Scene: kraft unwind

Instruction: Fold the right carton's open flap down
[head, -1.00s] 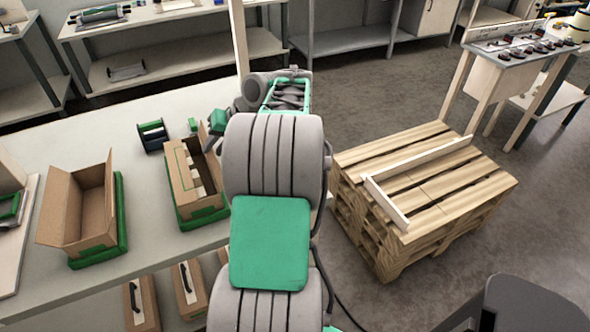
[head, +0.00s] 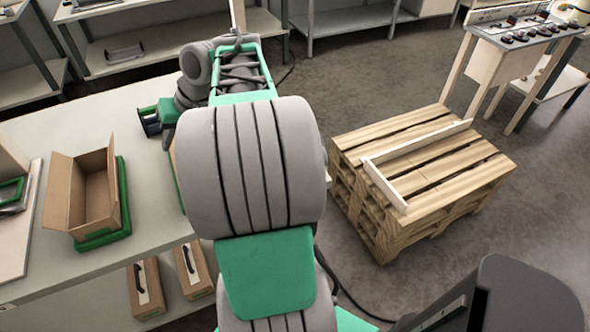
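The right carton (head: 173,163) is almost wholly hidden behind my arm. Only a thin brown sliver of it shows at the arm's left edge, with a little of its green tray (head: 181,196) below. I cannot see its flap now. My gripper (head: 164,111) is only partly in view, a green and grey end above and left of the carton, by the dark tape holder. Its fingertips cannot be made out, so I cannot tell whether it is open or touching anything.
A left carton (head: 63,190) stands open in a green tray (head: 124,190) on the pale bench (head: 50,135). Two closed cartons with handles (head: 146,290) lie on the shelf below. A wooden pallet stack (head: 420,185) stands on the floor to the right.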

